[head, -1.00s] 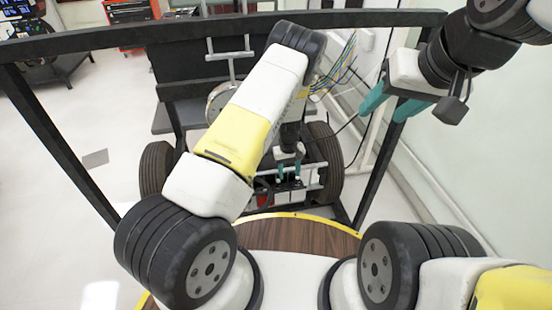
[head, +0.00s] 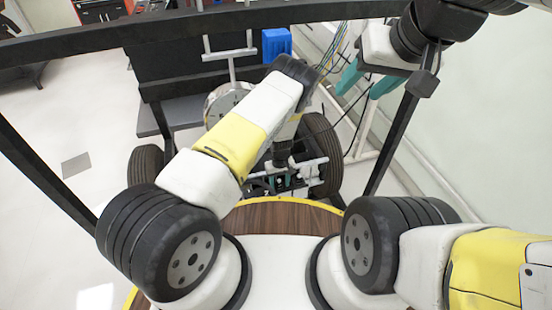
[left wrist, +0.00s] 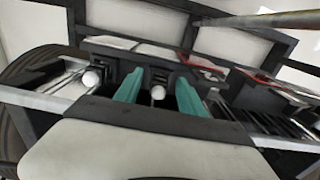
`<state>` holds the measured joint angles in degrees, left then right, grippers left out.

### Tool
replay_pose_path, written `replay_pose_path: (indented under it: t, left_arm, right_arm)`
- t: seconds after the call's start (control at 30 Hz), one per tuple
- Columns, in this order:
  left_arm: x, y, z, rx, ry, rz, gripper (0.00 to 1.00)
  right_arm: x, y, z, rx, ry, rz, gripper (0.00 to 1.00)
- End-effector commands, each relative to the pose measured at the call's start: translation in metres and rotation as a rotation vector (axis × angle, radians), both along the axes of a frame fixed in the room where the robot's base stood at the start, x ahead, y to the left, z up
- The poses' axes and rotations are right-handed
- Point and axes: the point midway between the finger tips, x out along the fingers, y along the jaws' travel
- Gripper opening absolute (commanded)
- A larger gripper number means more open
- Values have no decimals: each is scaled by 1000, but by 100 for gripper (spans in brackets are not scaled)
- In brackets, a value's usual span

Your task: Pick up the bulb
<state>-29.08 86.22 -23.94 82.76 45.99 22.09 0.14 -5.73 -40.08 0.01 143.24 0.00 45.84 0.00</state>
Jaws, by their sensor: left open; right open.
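A white round bulb (left wrist: 157,92) shows in the left wrist view, in a dark slot of the rig, between the two teal fingers of my left gripper (left wrist: 158,92). The fingers are spread, with a visible gap on each side of the bulb. A second white round bulb (left wrist: 91,78) sits to the left, outside the fingers. In the head view my left gripper (head: 281,182) is low over the chassis, between the wheels, and the bulbs there are too small to make out. My right gripper (head: 367,84) is open and empty, raised at the upper right, well away from the bulbs.
The chassis has black wheels at left (head: 146,166) and right (head: 322,152). A dark frame bar (head: 130,41) crosses the top. A blue box (head: 277,43) is behind my left arm. Colored wires (head: 333,45) hang near my right gripper. Metal rails and slot walls (left wrist: 60,80) surround the bulbs.

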Motion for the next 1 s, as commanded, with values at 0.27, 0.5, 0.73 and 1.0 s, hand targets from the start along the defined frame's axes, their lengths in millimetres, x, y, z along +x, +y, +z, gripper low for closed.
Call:
replay_pose_path:
  t: [0.27,0.5,0.73,1.0]
  left_arm:
    - [-2,-2,-5,0,0,-1,47]
    - [-2,-2,-4,0,0,0,4]
    - [-2,-2,-4,0,0,0,0]
    - [7,5,15,-1,-3,1,0]
  right_arm:
    - [0,0,0,0,-1,0,52]
    - [0,0,0,0,-1,0,52]
    - [0,0,0,0,-1,0,52]
    - [0,0,0,0,0,0,52]
